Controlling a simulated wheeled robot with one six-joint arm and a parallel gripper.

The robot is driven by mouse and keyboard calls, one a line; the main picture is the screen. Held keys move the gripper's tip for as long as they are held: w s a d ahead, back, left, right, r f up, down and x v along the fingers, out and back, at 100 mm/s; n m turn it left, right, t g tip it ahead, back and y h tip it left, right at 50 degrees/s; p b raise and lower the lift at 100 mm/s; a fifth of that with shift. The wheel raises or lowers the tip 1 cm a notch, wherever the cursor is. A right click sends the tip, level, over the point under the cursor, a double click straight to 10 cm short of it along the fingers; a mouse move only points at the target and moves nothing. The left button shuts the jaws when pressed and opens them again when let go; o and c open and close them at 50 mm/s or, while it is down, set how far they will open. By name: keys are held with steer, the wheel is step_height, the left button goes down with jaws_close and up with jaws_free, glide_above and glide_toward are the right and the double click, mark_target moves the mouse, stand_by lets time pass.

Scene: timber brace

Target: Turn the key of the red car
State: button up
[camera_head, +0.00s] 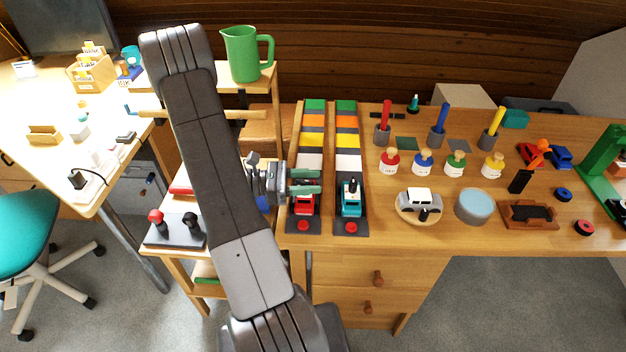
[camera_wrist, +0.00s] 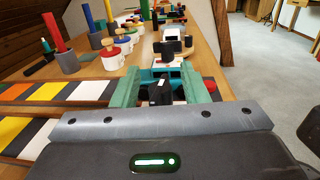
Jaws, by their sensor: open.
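The red car (camera_head: 304,205) sits at the near end of the left striped lane (camera_head: 312,138), partly covered from above by my gripper (camera_head: 318,181). My gripper is open over it, its green fingers pointing right. In the wrist view my gripper (camera_wrist: 160,92) has a black upright piece (camera_wrist: 159,95) between its fingers; I cannot tell whether it is the red car's key or the one on the teal car. The red car's key is not clear in the head view. The teal car (camera_head: 351,205) with a black key (camera_head: 352,186) stands on the right lane.
Red buttons (camera_head: 303,226) are at the lanes' near ends. Right of them are a white toy car (camera_head: 420,200) on a round board, a blue-topped round block (camera_head: 474,206), figures and coloured pegs. A green pitcher (camera_head: 246,54) stands behind on the left. A lever box (camera_head: 176,232) is left.

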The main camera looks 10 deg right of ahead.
steer(key=shift+s+d, duration=0.1)
steer(key=shift+d, duration=0.45)
jaws_close()
steer(key=shift+m+g, duration=0.4)
steer(key=shift+g, duration=0.2)
